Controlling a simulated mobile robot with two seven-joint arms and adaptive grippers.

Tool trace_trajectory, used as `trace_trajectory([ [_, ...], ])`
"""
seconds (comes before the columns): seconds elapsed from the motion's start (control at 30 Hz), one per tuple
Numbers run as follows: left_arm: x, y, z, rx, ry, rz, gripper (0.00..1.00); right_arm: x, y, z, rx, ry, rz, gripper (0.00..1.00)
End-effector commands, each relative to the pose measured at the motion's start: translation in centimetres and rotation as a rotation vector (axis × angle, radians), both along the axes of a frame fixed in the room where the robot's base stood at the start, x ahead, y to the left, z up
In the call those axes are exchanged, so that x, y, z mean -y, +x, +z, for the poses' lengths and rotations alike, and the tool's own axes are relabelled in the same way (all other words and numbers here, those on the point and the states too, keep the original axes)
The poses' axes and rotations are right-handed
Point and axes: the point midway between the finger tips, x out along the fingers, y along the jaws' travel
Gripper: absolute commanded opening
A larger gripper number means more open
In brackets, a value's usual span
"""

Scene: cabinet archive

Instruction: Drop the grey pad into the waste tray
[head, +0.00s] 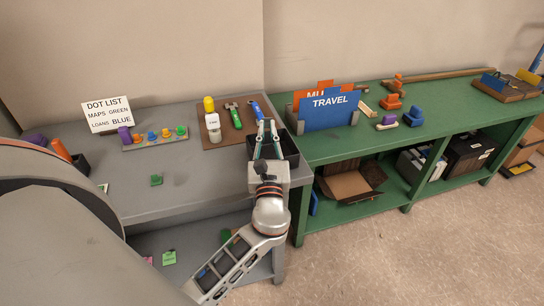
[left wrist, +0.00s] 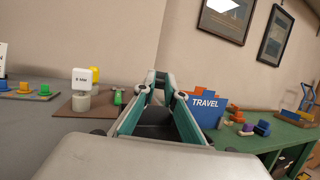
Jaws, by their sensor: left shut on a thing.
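My left gripper (head: 267,126) reaches over the workbench's right end, above a dark open tray (head: 291,150), which looks like the waste tray. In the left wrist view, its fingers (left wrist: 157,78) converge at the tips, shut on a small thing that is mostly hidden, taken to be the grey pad. The tray's dark inside (left wrist: 154,118) shows between and below the fingers. The held thing is above the tray, not seen touching it. My right gripper is in neither view.
A brown mat (head: 226,134) left of the tray holds a white-labelled bottle (head: 213,126) and tools. A peg strip (head: 155,138) and dot-list sign (head: 107,114) stand further left. A blue TRAVEL file holder (head: 330,111) stands right, on the green bench (head: 440,120).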

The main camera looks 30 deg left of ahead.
Motion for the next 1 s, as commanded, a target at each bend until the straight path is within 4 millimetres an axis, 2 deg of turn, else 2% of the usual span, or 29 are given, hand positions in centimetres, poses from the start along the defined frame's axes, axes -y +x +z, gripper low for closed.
trace_trajectory([
  [0.1,0.0,0.0,-0.4,0.000,0.000,0.000,0.00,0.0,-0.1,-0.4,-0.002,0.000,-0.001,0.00],
  [0.3,0.0,0.0,-0.2,0.002,0.000,0.000,0.00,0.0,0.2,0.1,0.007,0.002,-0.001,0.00],
  [0.33,0.0,0.0,-0.2,0.001,0.000,0.000,0.13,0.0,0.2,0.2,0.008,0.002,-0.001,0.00],
  [0.4,0.0,0.0,-0.2,0.001,0.000,0.000,0.30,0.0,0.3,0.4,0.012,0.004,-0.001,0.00],
  [0.77,0.1,-0.1,-0.3,0.001,0.001,-0.001,0.30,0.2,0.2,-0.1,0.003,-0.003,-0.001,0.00],
  [0.87,0.5,-0.6,-0.6,-0.001,0.001,-0.001,0.30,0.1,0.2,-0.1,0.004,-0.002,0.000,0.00],
  [1.0,1.6,-2.3,-1.3,-0.003,0.000,-0.002,0.30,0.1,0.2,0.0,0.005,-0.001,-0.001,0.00],
])
